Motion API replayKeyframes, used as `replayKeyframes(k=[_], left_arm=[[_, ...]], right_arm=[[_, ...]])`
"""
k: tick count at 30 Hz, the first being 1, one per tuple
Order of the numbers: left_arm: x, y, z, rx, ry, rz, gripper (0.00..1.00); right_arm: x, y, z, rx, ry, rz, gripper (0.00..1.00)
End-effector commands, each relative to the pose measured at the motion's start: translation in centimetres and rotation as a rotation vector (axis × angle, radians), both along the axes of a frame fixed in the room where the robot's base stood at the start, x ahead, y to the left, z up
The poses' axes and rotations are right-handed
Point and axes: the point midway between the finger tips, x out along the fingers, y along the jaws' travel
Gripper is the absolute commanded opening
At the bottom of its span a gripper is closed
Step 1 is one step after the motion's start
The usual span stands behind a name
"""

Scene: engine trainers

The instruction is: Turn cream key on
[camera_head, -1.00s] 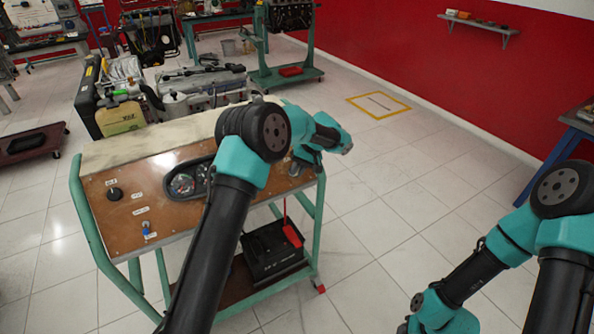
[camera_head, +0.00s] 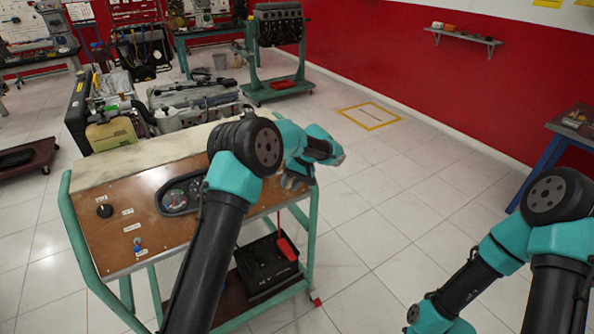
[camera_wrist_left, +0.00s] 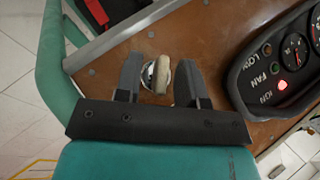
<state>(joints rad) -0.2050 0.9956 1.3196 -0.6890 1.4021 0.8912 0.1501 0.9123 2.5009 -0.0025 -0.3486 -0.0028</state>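The cream key (camera_wrist_left: 162,70) stands in a round metal lock on the brown panel (camera_wrist_left: 215,40), shown in the left wrist view. My left gripper (camera_wrist_left: 158,78) is open, with one dark finger on each side of the key. A gap shows between the key and the left-hand finger; the right-hand finger is very close, and I cannot tell whether it touches. In the head view my left gripper (camera_head: 292,180) is over the right end of the panel, and the key is hidden there. My right gripper is out of view; only its arm shows at the right.
The gauge cluster (camera_wrist_left: 285,60) beside my left gripper shows a lit red lamp by its IGN label. A black knob (camera_head: 104,211) and a blue switch (camera_head: 138,246) sit at the panel's left. A black battery (camera_head: 262,266) with a red clamp sits below.

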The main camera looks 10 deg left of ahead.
Motion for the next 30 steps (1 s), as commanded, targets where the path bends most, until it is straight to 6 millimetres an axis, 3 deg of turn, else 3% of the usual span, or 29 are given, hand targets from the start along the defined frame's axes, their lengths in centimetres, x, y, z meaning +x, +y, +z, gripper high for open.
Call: replayKeyframes(k=[7, 21, 30], left_arm=[[0.7, -1.2, 2.3, -0.001, -0.003, -0.001, 0.36], [2.9, -4.8, 9.9, -0.001, -0.004, 0.000, 0.36], [4.0, -6.6, 13.4, 0.000, -0.002, -0.001, 0.36]], right_arm=[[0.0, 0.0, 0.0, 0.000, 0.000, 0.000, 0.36], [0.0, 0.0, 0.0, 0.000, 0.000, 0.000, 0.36], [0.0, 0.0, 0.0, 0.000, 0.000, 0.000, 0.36]])
